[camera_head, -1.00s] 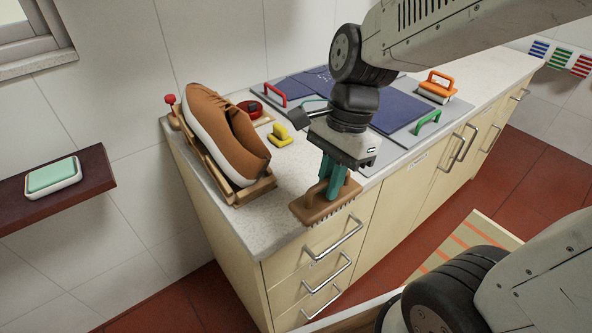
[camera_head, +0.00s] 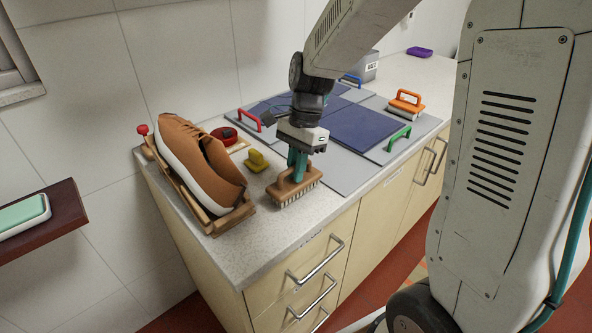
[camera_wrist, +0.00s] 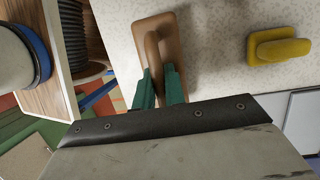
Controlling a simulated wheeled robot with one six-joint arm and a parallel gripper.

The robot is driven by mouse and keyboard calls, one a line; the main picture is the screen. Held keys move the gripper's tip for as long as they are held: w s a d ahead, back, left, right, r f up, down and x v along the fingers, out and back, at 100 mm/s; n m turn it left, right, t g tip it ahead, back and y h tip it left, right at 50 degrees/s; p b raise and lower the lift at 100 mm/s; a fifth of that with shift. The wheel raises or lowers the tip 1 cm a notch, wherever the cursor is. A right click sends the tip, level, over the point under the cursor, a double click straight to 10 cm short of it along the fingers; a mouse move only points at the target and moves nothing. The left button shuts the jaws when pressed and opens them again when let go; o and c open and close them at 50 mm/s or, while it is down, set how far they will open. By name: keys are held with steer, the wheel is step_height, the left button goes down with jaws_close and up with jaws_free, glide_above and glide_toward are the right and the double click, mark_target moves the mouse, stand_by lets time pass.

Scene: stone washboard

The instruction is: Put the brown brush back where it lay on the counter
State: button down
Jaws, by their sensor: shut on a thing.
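The brown brush (camera_head: 294,190) has a flat brown back with a loop handle and pale bristles pointing down. My gripper (camera_head: 297,166) is shut on its handle, with green fingers on both sides. In the head view the brush is over the counter (camera_head: 262,243) near its front edge, right of the shoe; I cannot tell whether the bristles touch the top. The wrist view shows the brush (camera_wrist: 176,36) from above, with the gripper (camera_wrist: 159,86) around its handle.
A brown shoe (camera_head: 201,160) rests on a wooden stand at left. A yellow-handled tool (camera_head: 257,161) stands close behind the brush. Blue panels (camera_head: 362,128) with red and green handles lie behind and right. Bare counter lies in front of the shoe stand.

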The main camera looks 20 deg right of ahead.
steer(key=shift+f, duration=0.4)
steer(key=shift+f, duration=0.15)
steer(key=c, duration=1.5)
jaws_free()
steer(key=shift+o, duration=0.2)
steer(key=v, duration=1.1)
steer(key=s+r+n+t+h, duration=0.2)
steer(key=s+n, duration=1.2)
steer(key=s, duration=0.9)
steer(key=shift+s+n+t+h, duration=0.3)
steer(key=shift+s+t+h, duration=0.1)
steer(key=shift+t, duration=0.2)
